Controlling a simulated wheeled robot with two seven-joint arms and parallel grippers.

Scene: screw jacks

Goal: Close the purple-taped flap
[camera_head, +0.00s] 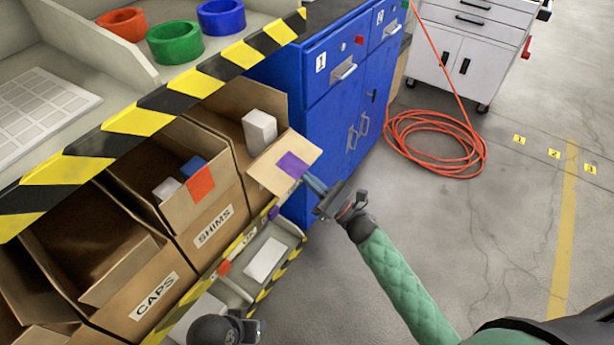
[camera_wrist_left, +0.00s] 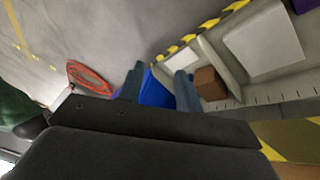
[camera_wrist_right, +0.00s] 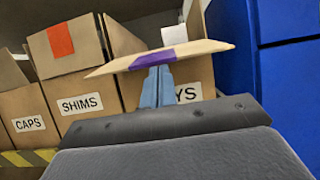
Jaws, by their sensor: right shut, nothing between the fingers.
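The flap (camera_head: 270,178) with purple tape (camera_head: 292,164) sticks out from the front of the rightmost cardboard box (camera_head: 222,115), so it stands open. In the right wrist view the flap (camera_wrist_right: 205,49) lies nearly edge-on above the box's label, which ends in "YS". My right gripper (camera_head: 312,183) is shut and empty. In the right wrist view its fingertips (camera_wrist_right: 158,70) are just under the purple tape (camera_wrist_right: 152,60), at or very near the flap; contact is unclear. My left gripper (camera_wrist_left: 160,82) is open and empty over the lower shelf area, with its fingers apart.
The SHIMS box (camera_head: 212,226) has a red-taped flap (camera_head: 200,184); the CAPS box (camera_head: 155,295) is beside it. A white block (camera_head: 259,130) stands in the purple-taped box. A blue cabinet (camera_head: 330,110) is close on the right. A striped shelf edge (camera_head: 150,115) runs above the boxes.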

